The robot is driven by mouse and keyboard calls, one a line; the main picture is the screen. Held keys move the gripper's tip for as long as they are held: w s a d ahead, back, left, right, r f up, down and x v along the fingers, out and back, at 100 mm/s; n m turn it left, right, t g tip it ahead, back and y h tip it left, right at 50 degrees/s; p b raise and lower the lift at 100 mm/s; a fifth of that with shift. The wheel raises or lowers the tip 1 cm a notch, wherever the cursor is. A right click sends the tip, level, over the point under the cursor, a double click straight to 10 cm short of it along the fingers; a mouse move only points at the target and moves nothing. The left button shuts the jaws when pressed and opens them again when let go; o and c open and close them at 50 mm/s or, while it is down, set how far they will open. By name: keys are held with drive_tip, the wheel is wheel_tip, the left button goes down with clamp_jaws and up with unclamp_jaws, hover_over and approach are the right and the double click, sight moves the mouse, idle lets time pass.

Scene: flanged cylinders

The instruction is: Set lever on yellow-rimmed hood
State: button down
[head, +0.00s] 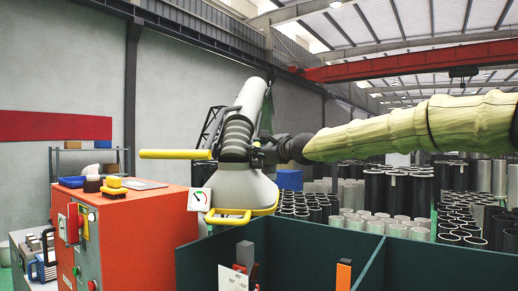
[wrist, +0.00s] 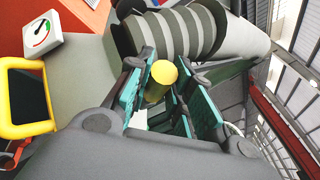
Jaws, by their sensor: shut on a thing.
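The hood (head: 245,190) is a pale grey cone with a yellow rim (head: 228,217), under a ribbed grey duct (head: 238,135). In the wrist view its yellow frame (wrist: 15,130) is at the left and the duct (wrist: 185,40) at the top. The rest of the lever is hidden by the fingers.
A yellow bar (head: 175,154) juts left from the duct. A gauge (head: 199,200) hangs at the hood's left edge. An orange cabinet (head: 135,225) stands left, a dark teal bin (head: 310,245) below, and many flanged cylinders (head: 395,190) behind at right.

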drive_tip(key=shift+w+m+g+p, duration=0.15)
drive_tip(key=shift+m+g+p, duration=0.15)
drive_tip(key=shift+p, duration=0.55)
drive_tip(key=shift+w+d+f+p, duration=0.1)
drive_tip(key=shift+f+p, duration=0.05)
drive_tip(key=shift+p, duration=0.45)
drive_tip(key=shift+f+h, duration=0.25)
drive_tip(key=shift+h, duration=0.05)
drive_tip(key=c, duration=1.3)
unclamp_jaws()
drive_tip(key=shift+w, duration=0.15)
drive_tip(key=shift+c, duration=0.2)
drive_tip(key=shift+o, duration=0.3)
drive_tip(key=shift+w+d+f, duration=0.1)
drive_tip(key=shift+w, duration=0.3)
drive_tip(key=shift+s+r, duration=0.5)
drive_tip(key=shift+s, duration=0.1)
drive_tip(key=v, duration=1.1)
drive_tip(key=shift+d+f, duration=0.2)
drive_tip(key=shift+d, duration=0.15)
